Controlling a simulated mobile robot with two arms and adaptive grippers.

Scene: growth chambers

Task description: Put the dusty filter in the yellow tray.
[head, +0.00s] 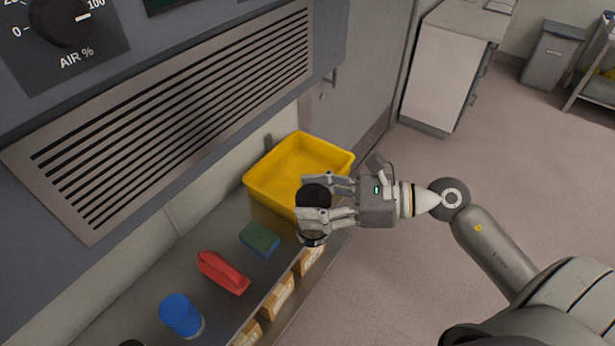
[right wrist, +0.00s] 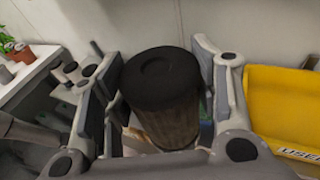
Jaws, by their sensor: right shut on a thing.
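My right gripper (head: 328,204) is shut on a dark cylinder with a black cap, the dusty filter (head: 313,196). In the right wrist view the filter (right wrist: 165,95) stands between the two fingers (right wrist: 160,100), its lower side brownish and its lower end hidden. The yellow tray (head: 262,190) stands on the shelf just behind and to the left of the gripper in the head view. The filter overlaps the tray's front right edge in that picture. The tray (right wrist: 285,100) is at the right in the right wrist view; its visible inside looks empty. My left gripper is not in view.
On the shelf (head: 140,290) lie a green sponge (head: 260,238), a red object (head: 223,272) and a blue cylinder (head: 181,314). Small cardboard boxes (head: 278,297) sit below the shelf's front. A vented panel (head: 180,120) overhangs the shelf. The floor at right is open.

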